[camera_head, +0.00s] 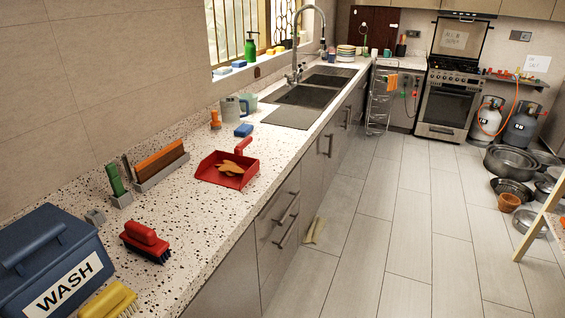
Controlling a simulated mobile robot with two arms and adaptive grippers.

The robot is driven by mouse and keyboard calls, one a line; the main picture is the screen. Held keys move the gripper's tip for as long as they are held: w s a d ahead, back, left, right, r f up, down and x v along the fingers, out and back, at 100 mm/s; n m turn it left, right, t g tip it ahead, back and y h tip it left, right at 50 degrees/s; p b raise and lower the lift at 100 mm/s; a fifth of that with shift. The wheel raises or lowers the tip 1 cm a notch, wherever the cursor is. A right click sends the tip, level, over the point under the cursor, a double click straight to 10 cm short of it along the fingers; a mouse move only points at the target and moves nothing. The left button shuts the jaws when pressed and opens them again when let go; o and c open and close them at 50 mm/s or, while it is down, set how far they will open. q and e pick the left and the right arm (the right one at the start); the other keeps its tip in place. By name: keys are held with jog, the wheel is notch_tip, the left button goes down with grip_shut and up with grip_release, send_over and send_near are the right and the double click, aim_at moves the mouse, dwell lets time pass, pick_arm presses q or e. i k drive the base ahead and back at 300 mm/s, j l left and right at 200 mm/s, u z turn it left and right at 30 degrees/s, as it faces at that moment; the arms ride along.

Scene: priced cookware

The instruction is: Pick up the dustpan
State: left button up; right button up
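A red dustpan (207,171) lies on the speckled white counter, near its front edge and in the middle left of the head view. Its short handle points away toward the back right. Some orange-brown pieces (230,168) rest in the pan. Neither of my grippers shows in the head view.
Near the dustpan are a red brush (144,241), an orange-topped block (160,164), a green-handled tool (116,183) and a blue sponge (243,130). A blue WASH bin (50,262) and yellow brush (108,300) stand front left. The sink (318,93) lies beyond.

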aim_at(207, 171)
jog(key=z, duration=11.6)
jog(key=i+l+u, duration=0.35)
jog(key=i+l, duration=0.2)
jog(key=i+l+u, duration=0.2)
jog(key=l, duration=0.3)
jog(key=i+l+u, duration=0.15)
jog(key=i+l, duration=0.15)
jog(key=l, duration=0.1)
